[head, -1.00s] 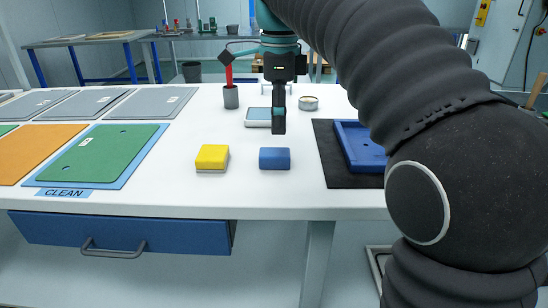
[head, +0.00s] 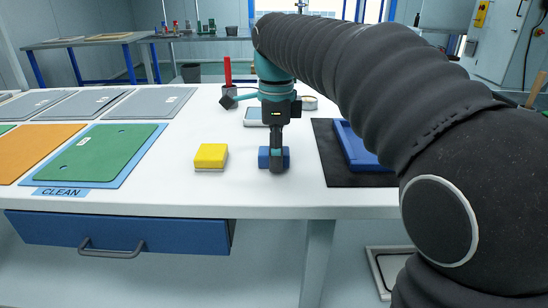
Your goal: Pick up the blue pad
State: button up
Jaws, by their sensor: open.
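The blue pad (head: 264,158) is a small block on the white table, near its front edge. My gripper (head: 276,166) is lowered at the pad, pointing straight down. One dark finger shows in front of the pad and covers its middle; blue shows on both sides of it. The other finger is hidden, so I cannot tell whether it is behind the pad. The jaws are open, and the pad still rests on the table.
A yellow pad (head: 210,157) sits just left of the blue one. A blue tray (head: 358,148) on a black mat (head: 335,172) lies to the right. A green panel (head: 100,154) lies at the left. A cup with a red-handled tool (head: 228,72) stands behind.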

jog(key=c, duration=1.1)
jog(key=shift+r, duration=0.1)
jog(key=shift+c, duration=0.2)
notch_tip(320, 180, up, 4)
jog(key=shift+d+r+p, duration=0.15)
jog(key=shift+r+p, duration=0.1)
jog(key=shift+p, duration=0.15)
jog(key=w+d+r, duration=0.1)
jog(key=d+r, duration=0.5)
jog(key=d, duration=0.5)
jog(key=shift+d+r, duration=0.15)
jog(key=shift+r, duration=0.05)
jog(key=o, duration=0.3)
jog(key=shift+c, duration=1.4)
